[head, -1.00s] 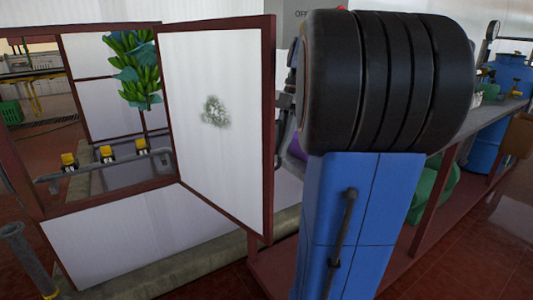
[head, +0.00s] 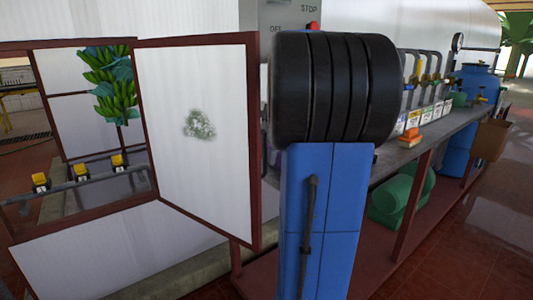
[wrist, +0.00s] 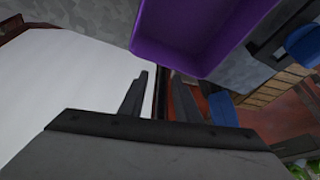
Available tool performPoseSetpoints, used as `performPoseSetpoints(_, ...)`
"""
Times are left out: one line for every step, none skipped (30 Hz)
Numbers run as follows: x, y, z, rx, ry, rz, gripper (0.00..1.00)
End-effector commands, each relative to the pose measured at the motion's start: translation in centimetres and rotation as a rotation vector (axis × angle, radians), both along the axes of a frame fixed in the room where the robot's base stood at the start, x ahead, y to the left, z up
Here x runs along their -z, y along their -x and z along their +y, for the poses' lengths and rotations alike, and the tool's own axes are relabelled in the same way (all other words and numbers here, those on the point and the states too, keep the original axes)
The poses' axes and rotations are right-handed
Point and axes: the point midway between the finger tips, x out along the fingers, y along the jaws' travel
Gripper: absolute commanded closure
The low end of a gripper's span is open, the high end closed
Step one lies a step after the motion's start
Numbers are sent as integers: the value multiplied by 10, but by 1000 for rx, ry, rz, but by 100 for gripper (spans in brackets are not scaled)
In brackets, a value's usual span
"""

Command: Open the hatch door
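The hatch door (head: 180,110) is a white panel in a dark red frame with a grey-green smudge. It stands swung well open on the right of the hatch opening (head: 140,172), through which a banana bunch shows. In the head view my blue and black arm stands just right of the door's free edge and hides my gripper. In the wrist view my gripper (wrist: 160,74) has its two fingers apart, with the door's dark edge (wrist: 160,95) between them. The white door face fills the left; gaps show beside the edge, and I cannot tell whether either finger touches it.
A purple bin (wrist: 190,35) is close ahead of the fingers in the wrist view. A blue drum (head: 475,80) is farther back. Floor at the far right is clear.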

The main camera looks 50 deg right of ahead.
Motion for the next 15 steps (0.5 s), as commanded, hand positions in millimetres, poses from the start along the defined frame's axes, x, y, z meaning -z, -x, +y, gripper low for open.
performPoseSetpoints(-1, 0, 0, 0, 0, 0, 70)
performPoseSetpoints(-1, 1, 1, -1, 0, 0, 70)
performPoseSetpoints(-1, 1, 1, -1, -1, 1, 70)
performPoseSetpoints(-1, 1, 1, -1, -1, 1, 70)
performPoseSetpoints(-1, 1, 1, -1, -1, 1, 70)
performPoseSetpoints(-1, 1, 1, -1, -1, 1, 70)
performPoseSetpoints(-1, 1, 1, -1, -2, 1, 70)
performPoseSetpoints(-2, 1, 1, -2, -2, 2, 70)
performPoseSetpoints(-3, 1, 0, -2, -2, 2, 70)
performPoseSetpoints(-5, 1, -1, -1, -2, 2, 70)
performPoseSetpoints(-7, 1, -2, -1, -2, 2, 70)
performPoseSetpoints(-11, 0, -4, 0, -1, 1, 70)
performPoseSetpoints(-15, 0, -5, 0, -1, 0, 70)
performPoseSetpoints(-19, 0, -7, 0, -1, 1, 70)
performPoseSetpoints(-26, 0, -10, 0, 0, 0, 70)
